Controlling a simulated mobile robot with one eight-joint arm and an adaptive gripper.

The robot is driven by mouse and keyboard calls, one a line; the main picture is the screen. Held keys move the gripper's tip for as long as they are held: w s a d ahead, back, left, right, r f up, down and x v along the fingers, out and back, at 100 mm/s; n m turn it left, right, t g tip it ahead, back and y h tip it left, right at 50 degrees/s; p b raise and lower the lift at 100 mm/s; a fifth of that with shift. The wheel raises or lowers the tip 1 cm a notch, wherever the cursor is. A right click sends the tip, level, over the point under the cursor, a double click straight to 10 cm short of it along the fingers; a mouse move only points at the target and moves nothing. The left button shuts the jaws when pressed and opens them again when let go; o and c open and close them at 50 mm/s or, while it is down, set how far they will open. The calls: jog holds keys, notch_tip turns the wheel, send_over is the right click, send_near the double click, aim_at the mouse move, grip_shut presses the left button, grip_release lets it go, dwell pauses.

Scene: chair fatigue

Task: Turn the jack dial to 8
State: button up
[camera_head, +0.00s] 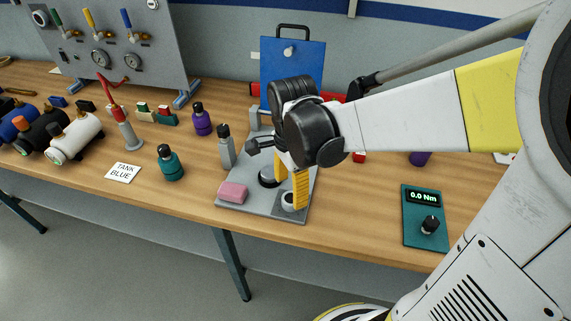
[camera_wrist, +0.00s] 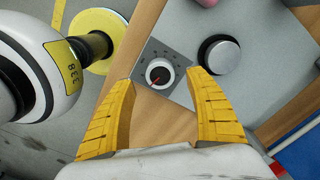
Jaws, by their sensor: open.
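In the head view the dial (camera_head: 288,200) is at the front right corner of a grey base board, partly hidden by my finger. My gripper (camera_head: 290,188) points down over it with its yellow fingers apart. In the wrist view the open gripper (camera_wrist: 160,77) has one fingertip on each side of the dial; I cannot tell whether they touch it.
A black cylinder with a silver top (camera_wrist: 219,55) stands beside the dial. A pink block (camera_head: 233,192) and a grey bottle (camera_head: 226,147) are left of my gripper. A teal torque meter (camera_head: 425,222) reads 0.0 Nm at right. A blue panel (camera_head: 292,72) stands behind.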

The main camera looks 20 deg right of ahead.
aim_at(291, 200)
notch_tip(291, 200, up, 7)
dwell(0.3)
jog(key=shift+s, duration=0.1)
jog(key=s+n+t, duration=0.1)
jog(key=n+t, duration=0.1)
jog(key=n, duration=0.3)
jog(key=s+r+n+t, duration=0.1)
jog(key=s+n+t, duration=0.1)
jog(key=n, duration=0.4)
jog(key=s+r+n+t, duration=0.1)
jog(key=s+n+t, duration=0.1)
jog(key=n, duration=0.4)
jog(key=shift+s+d+r+t, duration=0.1)
jog(key=shift+d+r+t, duration=0.05)
jog(key=shift+t, duration=0.45)
